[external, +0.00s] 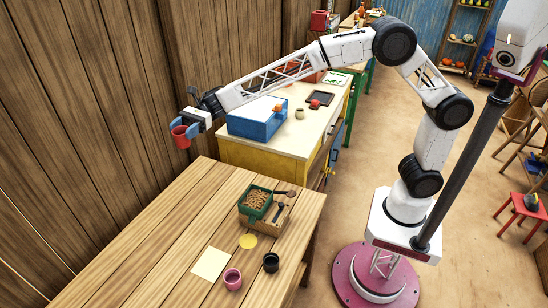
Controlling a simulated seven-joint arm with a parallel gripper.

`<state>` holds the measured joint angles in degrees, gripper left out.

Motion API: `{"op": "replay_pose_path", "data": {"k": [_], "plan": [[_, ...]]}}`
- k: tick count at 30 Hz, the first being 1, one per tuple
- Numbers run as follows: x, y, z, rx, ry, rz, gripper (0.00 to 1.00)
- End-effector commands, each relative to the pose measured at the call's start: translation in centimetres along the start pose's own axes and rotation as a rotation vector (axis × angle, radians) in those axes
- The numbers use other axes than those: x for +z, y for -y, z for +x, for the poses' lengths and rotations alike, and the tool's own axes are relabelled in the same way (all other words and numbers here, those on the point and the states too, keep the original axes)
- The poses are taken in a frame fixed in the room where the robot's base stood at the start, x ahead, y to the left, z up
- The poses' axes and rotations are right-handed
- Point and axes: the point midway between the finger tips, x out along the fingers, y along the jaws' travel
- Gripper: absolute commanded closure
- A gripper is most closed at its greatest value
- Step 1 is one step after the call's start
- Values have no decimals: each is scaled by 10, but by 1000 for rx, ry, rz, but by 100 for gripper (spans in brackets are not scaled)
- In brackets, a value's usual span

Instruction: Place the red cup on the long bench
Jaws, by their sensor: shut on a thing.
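The red cup (181,137) hangs upright in my gripper (183,126), high at the left of the external view. My gripper's blue fingers are shut on the cup near its rim. The cup is in the air, apart from any surface, near the wooden wall. The long bench is probably the plank-topped wooden table (165,225) in the foreground, below and in front of the cup in the picture. The cup's exact height above it cannot be told from this one view.
On the wooden table stand a green-rimmed box (258,203), a pink cup (233,279), a black cup (271,262), a yellow disc (248,241) and a pale square sheet (211,263). Its left part is clear. A yellow cabinet (235,155) with a blue box (256,119) stands behind.

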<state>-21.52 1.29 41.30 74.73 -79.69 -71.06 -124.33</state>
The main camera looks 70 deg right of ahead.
Motion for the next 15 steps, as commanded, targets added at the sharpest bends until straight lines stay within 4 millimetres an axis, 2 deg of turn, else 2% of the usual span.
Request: {"op": "replay_pose_path", "data": {"k": [1,3,15], "plan": [[-22,-2,0,0,-3,6,68],[-49,-4,0,0,-2,6,68],[-200,-18,0,1,-2,6,68]]}}
